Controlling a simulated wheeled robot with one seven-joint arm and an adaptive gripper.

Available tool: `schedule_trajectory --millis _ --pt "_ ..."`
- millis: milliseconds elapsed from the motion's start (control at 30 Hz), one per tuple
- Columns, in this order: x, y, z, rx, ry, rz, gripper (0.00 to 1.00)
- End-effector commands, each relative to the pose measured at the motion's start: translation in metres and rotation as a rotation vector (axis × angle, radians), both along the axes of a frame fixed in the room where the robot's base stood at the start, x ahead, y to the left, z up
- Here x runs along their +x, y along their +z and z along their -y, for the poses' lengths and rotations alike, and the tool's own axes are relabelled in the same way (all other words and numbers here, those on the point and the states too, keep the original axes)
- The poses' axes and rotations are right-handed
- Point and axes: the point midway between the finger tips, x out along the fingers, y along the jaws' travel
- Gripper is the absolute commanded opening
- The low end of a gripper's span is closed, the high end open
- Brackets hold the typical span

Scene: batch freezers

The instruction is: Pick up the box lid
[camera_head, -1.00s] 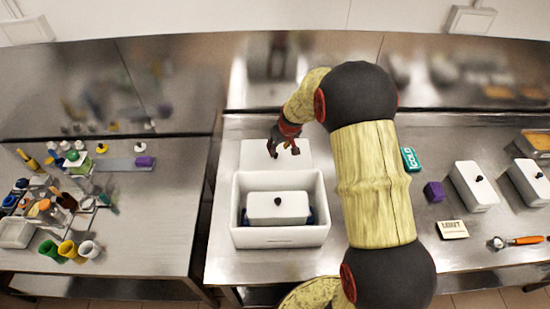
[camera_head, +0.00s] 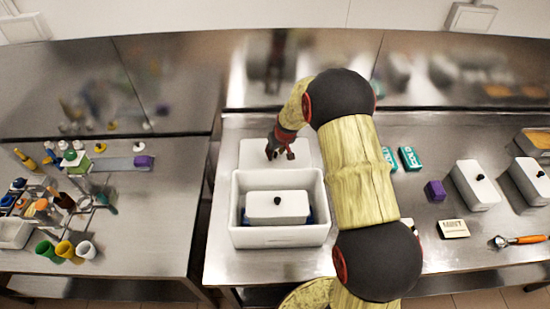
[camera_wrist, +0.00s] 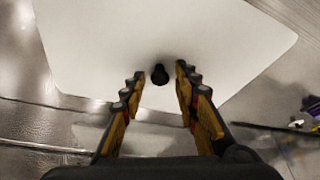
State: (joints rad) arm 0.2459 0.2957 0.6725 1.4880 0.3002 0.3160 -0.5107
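The box lid (camera_head: 303,148) is a flat white panel lying on the steel counter, just behind the white box (camera_head: 236,219). In the wrist view the lid (camera_wrist: 110,40) fills the upper part, with its dark knob (camera_wrist: 160,75) between my fingertips. My gripper (camera_wrist: 155,82) is open, one finger on each side of the knob, with gaps showing. In the head view my gripper (camera_head: 279,154) is over the lid and hides its knob. I cannot tell how high the fingertips are above the lid.
The white box holds a smaller white lidded tub (camera_head: 277,207). To the right are teal packs (camera_head: 410,158), a purple block (camera_head: 435,190), white lidded tubs (camera_head: 476,186), a sign (camera_head: 453,229) and an orange-handled scoop (camera_head: 525,240). A cluttered table (camera_head: 150,230) stands left.

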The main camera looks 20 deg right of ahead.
Motion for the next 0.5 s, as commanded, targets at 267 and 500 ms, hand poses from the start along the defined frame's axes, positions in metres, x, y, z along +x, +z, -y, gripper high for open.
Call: schedule_trajectory --millis 267,500 --pt "-0.0002 0.0000 0.0001 0.000 0.000 0.000 0.13" --pt "-0.0002 0.0000 0.0001 0.000 0.000 0.000 0.00"
